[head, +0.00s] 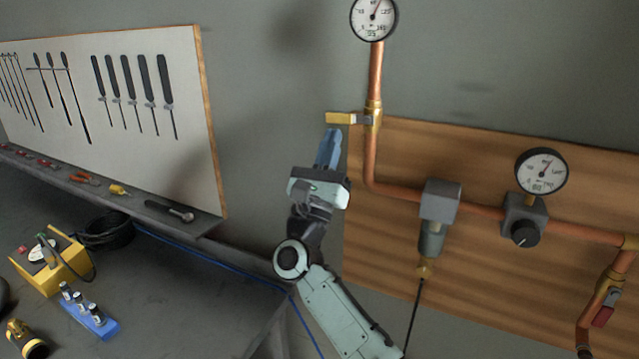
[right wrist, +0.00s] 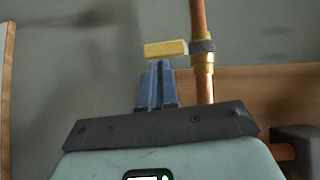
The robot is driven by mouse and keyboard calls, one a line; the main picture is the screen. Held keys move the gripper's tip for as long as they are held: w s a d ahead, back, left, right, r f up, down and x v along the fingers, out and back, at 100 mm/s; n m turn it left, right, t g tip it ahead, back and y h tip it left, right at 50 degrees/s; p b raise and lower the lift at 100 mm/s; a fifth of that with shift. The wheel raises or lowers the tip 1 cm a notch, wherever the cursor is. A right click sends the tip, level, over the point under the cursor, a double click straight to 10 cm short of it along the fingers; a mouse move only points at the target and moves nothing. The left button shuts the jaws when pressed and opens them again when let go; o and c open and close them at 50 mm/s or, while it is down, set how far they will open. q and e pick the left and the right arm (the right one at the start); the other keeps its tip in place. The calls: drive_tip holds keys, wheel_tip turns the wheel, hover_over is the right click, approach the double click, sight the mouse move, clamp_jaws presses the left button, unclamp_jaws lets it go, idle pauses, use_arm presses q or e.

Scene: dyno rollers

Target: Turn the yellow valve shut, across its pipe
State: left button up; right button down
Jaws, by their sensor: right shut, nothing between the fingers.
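The yellow valve handle (head: 340,118) sits on the vertical copper pipe (head: 376,75), below the upper gauge. It points out to the left, across the pipe. It also shows in the right wrist view (right wrist: 166,49), joined by a grey stem to the brass valve body (right wrist: 203,65). My right gripper (head: 332,137) is shut and empty, its blue fingers just below the handle. In the right wrist view the fingertips (right wrist: 157,64) appear right under the handle; I cannot tell whether they touch it. My left gripper is not in view.
A round gauge (head: 373,17) tops the pipe. A wooden board (head: 480,260) carries a grey filter (head: 438,202), a regulator with a gauge (head: 541,171) and a red-handled valve (head: 605,308). A tool board (head: 110,100) and a cluttered bench (head: 170,285) are at left.

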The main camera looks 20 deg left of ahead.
use_arm(q)
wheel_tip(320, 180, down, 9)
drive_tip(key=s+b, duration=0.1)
drive_tip(key=b, duration=0.7)
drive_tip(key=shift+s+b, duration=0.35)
use_arm(e)
drive_tip(key=v, duration=1.2)
drive_tip(key=shift+s, duration=0.45)
drive_tip(key=shift+a+f, duration=0.1)
drive_tip(key=shift+f, duration=0.05)
